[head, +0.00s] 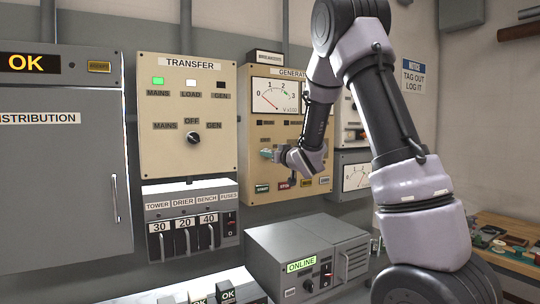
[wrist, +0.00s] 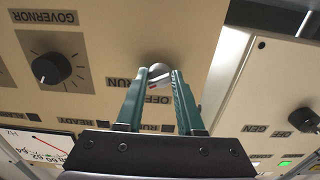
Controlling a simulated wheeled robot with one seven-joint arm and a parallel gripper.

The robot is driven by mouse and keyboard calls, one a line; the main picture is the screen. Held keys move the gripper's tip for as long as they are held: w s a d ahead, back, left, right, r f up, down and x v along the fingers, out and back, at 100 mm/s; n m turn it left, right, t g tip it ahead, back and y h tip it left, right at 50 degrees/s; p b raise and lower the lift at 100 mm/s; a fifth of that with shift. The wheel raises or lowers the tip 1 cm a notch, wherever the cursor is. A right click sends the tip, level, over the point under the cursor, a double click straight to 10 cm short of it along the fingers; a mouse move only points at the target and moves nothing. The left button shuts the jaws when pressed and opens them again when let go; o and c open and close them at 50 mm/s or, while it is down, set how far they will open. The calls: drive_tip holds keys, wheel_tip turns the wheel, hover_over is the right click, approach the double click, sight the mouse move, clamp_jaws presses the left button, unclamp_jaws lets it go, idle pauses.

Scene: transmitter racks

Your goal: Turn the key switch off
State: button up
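The key switch (wrist: 158,70) is a small round silver piece on the beige generator panel, with OFF and RUN lettering beside it in the upside-down wrist view. My gripper (wrist: 160,75) points at the panel, with one teal finger on each side of the switch. The fingertips stand a little apart with the switch between them; I cannot tell whether they touch it. The key's own angle is partly hidden and hard to read. In the head view my gripper (head: 272,154) is at the left part of the generator panel (head: 262,185), and the switch is hidden there.
A black governor knob (wrist: 50,68) and a meter (wrist: 38,142) are close by on the same panel. The transfer panel (head: 165,110) with its selector knob (head: 194,137) is to the left. A grey ONLINE unit (head: 305,245) stands below. Coloured buttons line the generator panel's lower edge.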

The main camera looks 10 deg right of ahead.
clamp_jaws()
drive_tip(key=shift+n, duration=0.3)
drive_tip(key=n, duration=1.1)
drive_tip(key=shift+n, duration=0.3)
drive_tip(key=o, duration=0.9)
unclamp_jaws()
